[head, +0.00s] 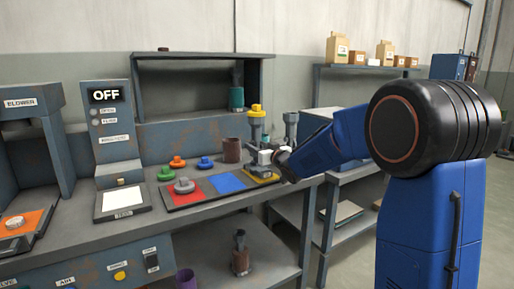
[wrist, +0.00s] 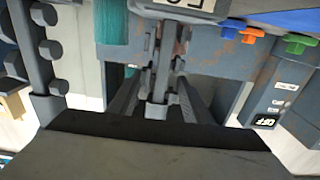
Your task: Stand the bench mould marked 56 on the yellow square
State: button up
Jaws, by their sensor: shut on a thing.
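The yellow square (head: 268,180) is at the right end of a row of coloured squares on the bench. My gripper (head: 264,156) is low, over or close beside it. In the wrist view my gripper (wrist: 159,85) is shut on a grey upright part of a mould (wrist: 160,55). A white label (wrist: 182,6) at the top edge of that view is cut off and inverted, so I cannot read its number surely. In the head view my gripper hides much of the held mould; I cannot tell whether it touches the square.
The red square (head: 180,201) bears a grey piece (head: 184,186); the blue square (head: 228,183) is bare. A brown cup (head: 232,150) stands behind. A teal mould (head: 236,98) is on the shelf.

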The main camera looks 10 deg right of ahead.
jog(key=shift+f, duration=0.1)
jog(key=o, duration=1.4)
jog(key=shift+o, duration=0.2)
jog(key=shift+s+d, duration=0.1)
jog(key=shift+s, duration=0.1)
jog(key=s+d+f+m+g+h, duration=0.15)
jog(key=s+d, duration=0.25)
jog(key=s, duration=0.6)
jog(key=s+d+m+g+h, duration=0.1)
jog(key=s+d+h, duration=0.25)
jog(key=s, duration=0.65)
jog(key=s+f+g, duration=0.3)
jog(key=s+f, duration=0.2)
jog(key=s, duration=0.7)
jog(key=s+f+g, duration=0.3)
jog(key=s+f, duration=0.1)
jog(key=s, duration=0.8)
jog(key=s+f+m+g, duration=0.1)
jog(key=s+f+g, duration=0.3)
jog(key=s, duration=0.9)
jog(key=shift+a+f+h, duration=0.3)
jog(key=shift+f, duration=0.55)
